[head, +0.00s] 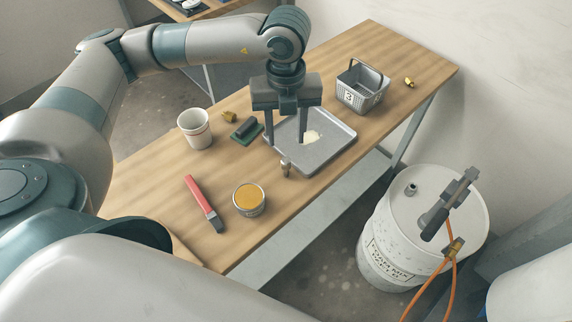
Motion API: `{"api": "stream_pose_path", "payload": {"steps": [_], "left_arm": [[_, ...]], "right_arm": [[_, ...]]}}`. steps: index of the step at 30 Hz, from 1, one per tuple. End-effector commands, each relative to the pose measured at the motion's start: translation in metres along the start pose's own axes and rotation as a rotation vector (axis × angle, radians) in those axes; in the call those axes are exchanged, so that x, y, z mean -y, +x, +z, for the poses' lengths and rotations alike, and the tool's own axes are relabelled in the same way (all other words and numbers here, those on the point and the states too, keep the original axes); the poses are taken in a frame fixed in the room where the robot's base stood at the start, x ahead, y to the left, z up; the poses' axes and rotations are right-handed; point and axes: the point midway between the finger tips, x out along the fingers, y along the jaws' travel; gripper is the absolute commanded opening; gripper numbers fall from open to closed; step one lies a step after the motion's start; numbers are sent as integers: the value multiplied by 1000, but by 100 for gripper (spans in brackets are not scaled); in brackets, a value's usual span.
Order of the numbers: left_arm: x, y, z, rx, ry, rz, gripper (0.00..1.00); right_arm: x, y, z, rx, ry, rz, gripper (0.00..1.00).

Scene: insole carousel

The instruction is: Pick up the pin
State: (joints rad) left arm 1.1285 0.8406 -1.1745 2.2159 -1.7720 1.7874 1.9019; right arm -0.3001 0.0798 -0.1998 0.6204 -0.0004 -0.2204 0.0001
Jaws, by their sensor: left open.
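A small upright metallic piece (286,167), which looks like the pin, stands at the near-left edge of the grey tray (335,152). I cannot tell whether it rests on the tray's rim or on the table beside it. My left gripper (286,142) points down over the tray's left part, with its two fingers apart and nothing between them. The fingertips appear a little above and behind the small metallic piece, not touching it. A pale patch (312,136) lies in the tray beside the right finger. My right gripper is not in view.
On the wooden table (150,205) are a paper cup (195,130), a green-based block (245,131), brass pieces (229,116) (409,82), a grey basket (361,88), a red-handled tool (203,203) and an open tin (249,199). A white drum (408,235) stands right of the table.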

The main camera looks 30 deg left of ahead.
Motion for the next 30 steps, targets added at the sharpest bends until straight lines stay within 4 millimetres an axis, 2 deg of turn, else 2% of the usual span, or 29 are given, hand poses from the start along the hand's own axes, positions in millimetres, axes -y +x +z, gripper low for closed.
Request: {"api": "stream_pose_path", "payload": {"steps": [1, 6, 12, 24, 30], "left_arm": [[-2, 7, -1, -3, -2, 5, 41], [-2, 36, -1, -2, 0, 5, 41], [-1, 56, 0, -1, 0, 1, 41], [0, 60, 0, 0, 0, 0, 41], [0, 68, 2, -1, -1, 2, 41]], "right_arm": [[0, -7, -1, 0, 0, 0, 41], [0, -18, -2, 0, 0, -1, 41], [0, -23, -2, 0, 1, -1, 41], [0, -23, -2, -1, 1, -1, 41], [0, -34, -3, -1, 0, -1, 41]]}}
